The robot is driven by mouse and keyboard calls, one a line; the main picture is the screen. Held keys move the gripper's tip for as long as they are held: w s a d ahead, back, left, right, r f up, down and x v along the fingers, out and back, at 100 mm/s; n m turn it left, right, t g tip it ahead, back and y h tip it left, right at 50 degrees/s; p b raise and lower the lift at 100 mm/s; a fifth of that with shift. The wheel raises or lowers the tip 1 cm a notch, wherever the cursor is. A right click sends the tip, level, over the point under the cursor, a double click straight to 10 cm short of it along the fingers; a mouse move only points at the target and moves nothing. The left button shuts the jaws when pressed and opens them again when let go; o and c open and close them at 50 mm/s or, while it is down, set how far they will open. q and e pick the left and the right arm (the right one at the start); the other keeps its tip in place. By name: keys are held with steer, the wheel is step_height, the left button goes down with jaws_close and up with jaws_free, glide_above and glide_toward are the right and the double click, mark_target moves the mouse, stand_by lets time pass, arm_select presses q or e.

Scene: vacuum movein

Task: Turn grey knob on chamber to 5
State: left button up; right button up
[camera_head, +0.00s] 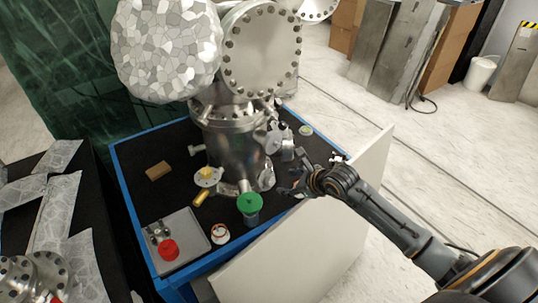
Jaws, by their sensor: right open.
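The metal vacuum chamber (231,142) stands upright on the dark, blue-edged table. A small grey fitting (273,138) that looks like the grey knob sticks out from the chamber's right side; its markings are too small to read. My right gripper (287,173) comes in from the right and is open beside the chamber's lower right side. It is close below and right of the fitting, and I cannot tell whether it touches anything. My left gripper is not in view.
A green-topped valve (249,205) stands at the chamber's front. A grey tray (180,246) holds a red knob (168,249). A tan block (158,171) lies at left. A pale panel (318,236) stands along the table's right side, under my right arm.

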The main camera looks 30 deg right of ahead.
steer(key=s+a+r+m+t+y, duration=0.4)
steer(key=a+r+y, duration=0.2)
steer(key=a+r, duration=0.5)
step_height(320, 180, up, 9)
steer(key=s+d+m+t+h, duration=0.1)
steer(key=m+t, duration=0.5)
steer(key=m, duration=0.6)
steer(key=shift+s+d+t+h, duration=0.2)
steer(key=shift+t+h, duration=0.2)
steer(key=shift+h, duration=0.3)
